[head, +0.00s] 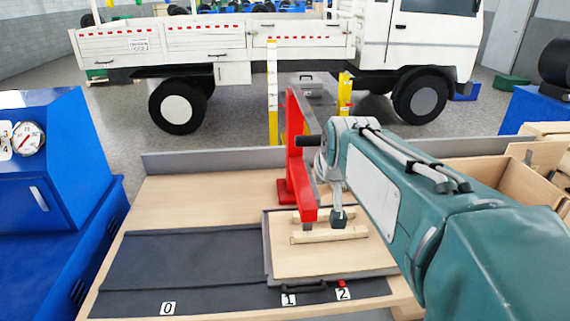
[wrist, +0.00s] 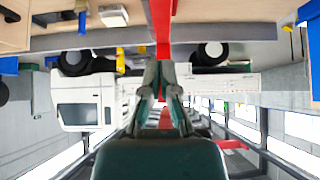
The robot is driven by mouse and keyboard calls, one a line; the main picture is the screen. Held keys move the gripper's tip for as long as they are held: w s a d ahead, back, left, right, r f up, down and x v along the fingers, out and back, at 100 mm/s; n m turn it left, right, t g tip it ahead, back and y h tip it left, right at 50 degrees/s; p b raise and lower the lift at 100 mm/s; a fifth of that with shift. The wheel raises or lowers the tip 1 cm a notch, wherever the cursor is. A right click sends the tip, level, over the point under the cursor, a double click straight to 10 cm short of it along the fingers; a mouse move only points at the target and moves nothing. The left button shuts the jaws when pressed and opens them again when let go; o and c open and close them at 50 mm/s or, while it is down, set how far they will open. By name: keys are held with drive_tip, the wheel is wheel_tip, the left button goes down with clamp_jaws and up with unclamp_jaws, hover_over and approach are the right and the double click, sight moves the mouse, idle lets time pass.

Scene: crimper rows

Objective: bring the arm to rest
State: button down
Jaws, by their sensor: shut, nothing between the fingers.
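My gripper (wrist: 161,78) shows in the wrist view with its two fingers together and nothing between them. That view is upside down and faces the truck, with a red bar directly beyond the fingertips. In the head view my teal arm reaches in from the right over the bench, and I cannot make out the fingers clearly. A red press-like frame (head: 294,140) stands on the bench beside the end of my arm. A wooden board (head: 300,262) with pale wooden strips (head: 320,236) lies in front of it.
The bench (head: 190,200) has a dark mat (head: 180,260) marked 0, 1 and 2; its left part is clear. A blue cabinet with a gauge (head: 45,150) stands left. Cardboard boxes (head: 490,180) stand right. A white truck (head: 220,40) is behind the bench.

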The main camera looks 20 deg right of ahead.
drive_tip(key=shift+a, duration=0.2)
idle(0.3)
drive_tip(key=s+a+f+n+g+y, duration=0.1)
drive_tip(key=s+a+f, duration=0.3)
drive_tip(key=s+a, duration=0.2)
drive_tip(key=s+a+f+n+g+y, duration=0.1)
drive_tip(key=s+a+f, duration=0.3)
drive_tip(key=s, duration=0.6)
drive_tip(key=shift+s+a+n, duration=0.35)
drive_tip(key=shift+a+n, duration=0.25)
drive_tip(key=shift+a, duration=0.25)
